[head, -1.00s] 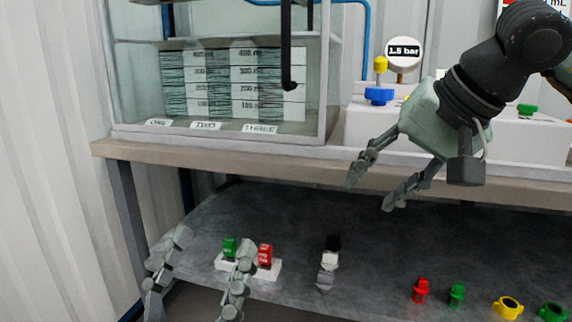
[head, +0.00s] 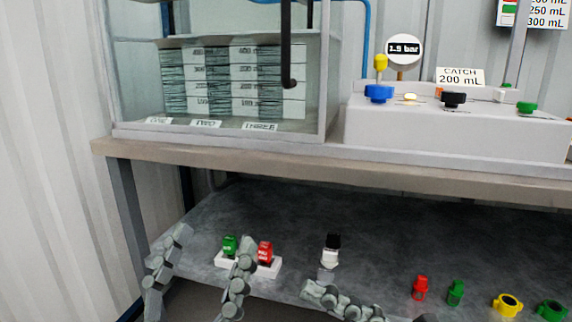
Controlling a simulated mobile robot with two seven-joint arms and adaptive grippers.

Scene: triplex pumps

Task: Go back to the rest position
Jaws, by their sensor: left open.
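My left gripper (head: 213,238) shows at the bottom left of the head view, its two grey fingers pointing up and spread wide apart. It is open, with nothing seen between its fingertips touching them. My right gripper (head: 345,301) shows only in part at the bottom edge, right of the left one. A grey finger lies nearly level there; the rest of it is out of frame, so its opening is hidden.
The dark lower shelf (head: 400,240) holds a black-and-white part (head: 332,250), a red piece (head: 420,288), a green piece (head: 456,292) and a yellow ring (head: 507,305). Above, the bench edge (head: 300,165) carries a glass tank and a white pump box (head: 450,135).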

